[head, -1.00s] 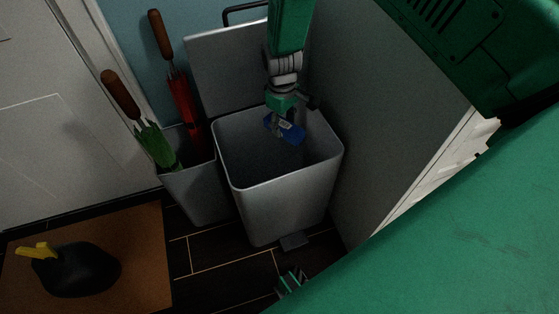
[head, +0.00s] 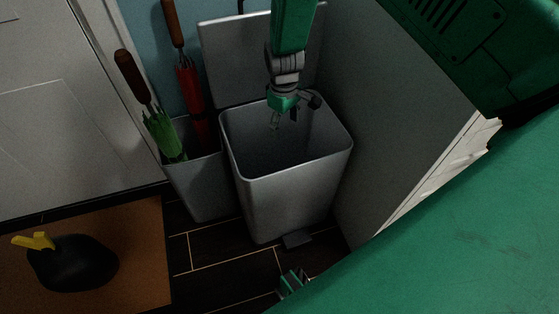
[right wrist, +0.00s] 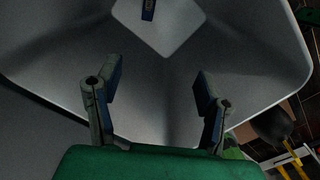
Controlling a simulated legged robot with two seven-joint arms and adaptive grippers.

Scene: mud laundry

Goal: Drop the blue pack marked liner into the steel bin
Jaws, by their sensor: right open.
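The steel bin (head: 290,205) stands upright with its lid (head: 240,55) raised behind it. My right gripper (head: 284,120) hangs over the bin's mouth, pointing down, its fingers apart and empty. In the right wrist view the two fingers of my right gripper (right wrist: 155,92) are spread wide with nothing between them. Beyond them the blue pack (right wrist: 148,10) lies on the pale floor inside the bin, at the top edge of that picture. Its marking is too small to read there. The pack is hidden in the head view.
A grey stand (head: 198,185) left of the bin holds a red umbrella (head: 188,92) and a green umbrella (head: 162,135). A grey panel (head: 370,120) rises close on the right. A black object with a yellow top (head: 75,262) sits on the brown mat (head: 145,235).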

